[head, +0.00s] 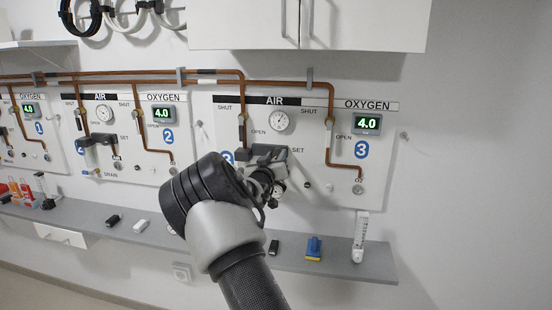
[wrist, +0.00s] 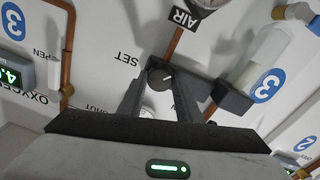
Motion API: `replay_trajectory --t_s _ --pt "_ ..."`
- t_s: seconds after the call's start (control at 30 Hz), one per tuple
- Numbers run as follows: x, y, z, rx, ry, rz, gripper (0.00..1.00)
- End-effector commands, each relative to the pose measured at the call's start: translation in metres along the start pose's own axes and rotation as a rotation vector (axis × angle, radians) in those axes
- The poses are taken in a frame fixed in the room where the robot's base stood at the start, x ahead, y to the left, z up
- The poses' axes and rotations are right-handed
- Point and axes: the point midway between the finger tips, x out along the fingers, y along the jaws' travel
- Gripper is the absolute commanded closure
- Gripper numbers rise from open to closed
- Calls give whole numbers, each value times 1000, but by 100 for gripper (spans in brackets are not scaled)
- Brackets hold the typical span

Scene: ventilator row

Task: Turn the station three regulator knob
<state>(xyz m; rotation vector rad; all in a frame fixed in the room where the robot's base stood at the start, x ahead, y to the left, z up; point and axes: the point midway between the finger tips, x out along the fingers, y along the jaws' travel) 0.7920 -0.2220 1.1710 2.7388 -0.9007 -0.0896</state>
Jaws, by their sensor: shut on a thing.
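The station three regulator knob (wrist: 161,76) is a dark round knob with a white pointer line, by the SET label in the wrist view. My gripper (wrist: 160,88) has its two fingers on either side of the knob and is shut on it. In the head view my gripper (head: 272,182) is at the station three panel (head: 300,185), below the AIR gauge (head: 280,121). The dark regulator body (head: 264,151) shows just above it. The knob is hidden there behind my gripper and arm.
Copper pipes (head: 330,110) run over the panel, with an oxygen display reading 4.0 (head: 367,123). A grey shelf (head: 345,263) below holds a blue-and-yellow item (head: 314,248) and a clear tube (head: 360,237). A white cabinet (head: 360,25) hangs above. Station two (head: 125,150) is left.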

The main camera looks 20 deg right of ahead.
Motion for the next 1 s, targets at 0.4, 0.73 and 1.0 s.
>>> replay_trajectory --t_s 0.4,0.73,1.0 --pt "-1 -2 2 -397 16 -6 91" --pt "0 -2 3 -670 28 -8 91" --pt "0 -1 3 -810 34 -9 91"
